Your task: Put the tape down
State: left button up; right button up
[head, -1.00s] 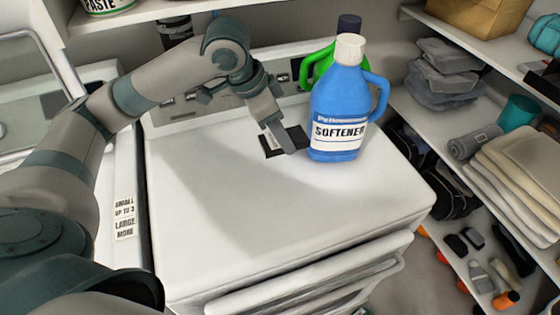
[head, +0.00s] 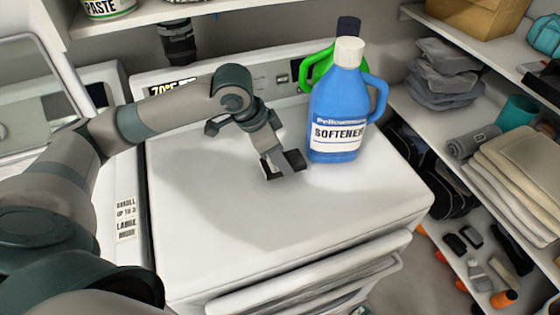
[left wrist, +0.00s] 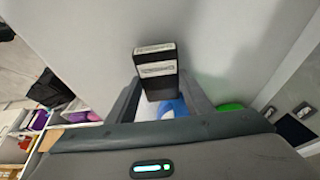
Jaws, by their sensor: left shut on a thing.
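The tape, a small black block with a white label, is between the fingers of my left gripper (head: 281,165). In the head view the tape (head: 294,160) is over the white machine top (head: 300,215), left of the blue softener jug. I cannot tell whether it touches the top. In the left wrist view the tape (left wrist: 157,72) stands out beyond the two fingers, its label band facing the camera. My left gripper is shut on it. My right gripper is not in view.
The blue softener jug (head: 338,105) stands close to the right of the tape, with a green jug (head: 318,68) behind it. The front and right of the machine top are clear. Shelves with folded cloths (head: 515,170) and other goods are at right.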

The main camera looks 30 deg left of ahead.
pick_arm(q)
jog(key=shift+f, duration=1.05)
jog(key=shift+f, duration=0.1)
jog(key=o, duration=1.1)
jog(key=shift+s+a+r, duration=0.1)
jog(key=shift+a+r, duration=0.1)
jog(key=shift+r, duration=0.45)
jog(key=b+v, duration=0.1)
jog(key=v, duration=0.9)
jog(key=shift+s+r, duration=0.15)
jog(key=shift+r, duration=0.25)
jog(key=shift+o, duration=0.5)
